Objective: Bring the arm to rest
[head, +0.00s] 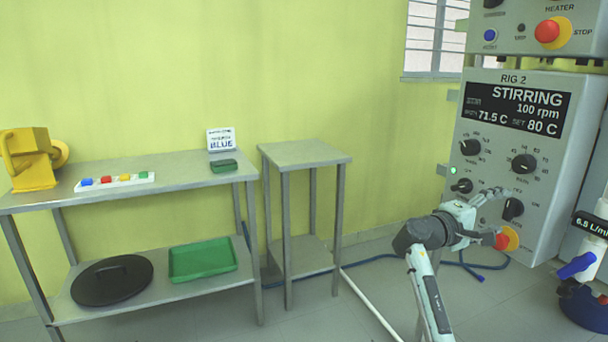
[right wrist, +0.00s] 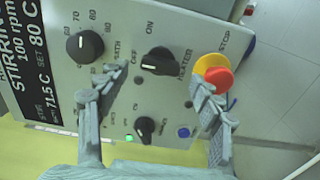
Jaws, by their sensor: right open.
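My right gripper (head: 492,212) is in front of the lower part of the grey RIG 2 control panel (head: 555,185). In the right wrist view, its two fingers (right wrist: 150,100) are spread apart with nothing between them. A black knob (right wrist: 160,61) marked ON and HEATER shows beyond the gap between the fingertips. A red stop button (right wrist: 218,78) on a yellow base is beside one fingertip; I cannot tell whether they touch. The panel display (head: 515,108) reads STIRRING, 100 rpm, 71.5 C, set 80 C. My left gripper is in neither view.
A blue-handled valve (head: 577,265) is at far right.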

